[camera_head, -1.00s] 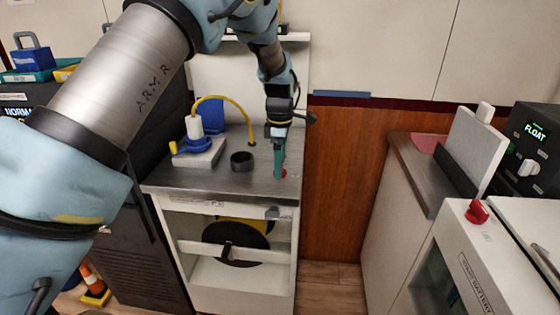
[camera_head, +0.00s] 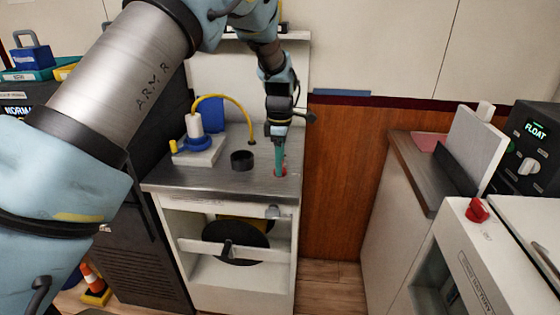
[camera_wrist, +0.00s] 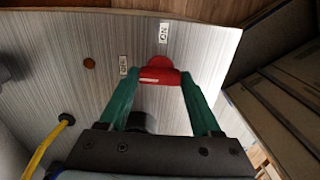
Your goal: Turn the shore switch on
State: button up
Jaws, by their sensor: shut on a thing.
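A red rotary switch (camera_wrist: 158,72) sits on the grey brushed counter top (camera_wrist: 60,35), also seen in the head view (camera_head: 281,171). My gripper (camera_wrist: 157,78) is shut on it, with one teal finger on each side. An ON label (camera_wrist: 163,33) lies just beyond the switch, and a second small label (camera_wrist: 123,65) lies to its left, hard to read. A pale mark shows on the near left of the switch. In the head view my gripper (camera_head: 280,168) points down at the counter's front right corner. No shore label is readable.
A yellow cable (camera_head: 234,102) arches from a blue and white fitting (camera_head: 196,142) to the counter. A black round cup (camera_head: 242,160) stands left of my gripper. Another red knob (camera_head: 477,211) is on the white cabinet at right. Wood panel fills the gap between.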

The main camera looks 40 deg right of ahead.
jog(key=shift+m, duration=0.3)
jog(key=m, duration=0.4)
jog(key=shift+b, duration=0.3)
jog(key=m, duration=0.4)
jog(key=shift+m, duration=0.4)
jog(key=m, duration=0.4)
jog(key=shift+m+b, duration=0.3)
jog(key=shift+b, duration=0.1)
jog(key=shift+m, duration=1.9)
jog(key=o, duration=1.4)
jog(key=shift+r, duration=0.15)
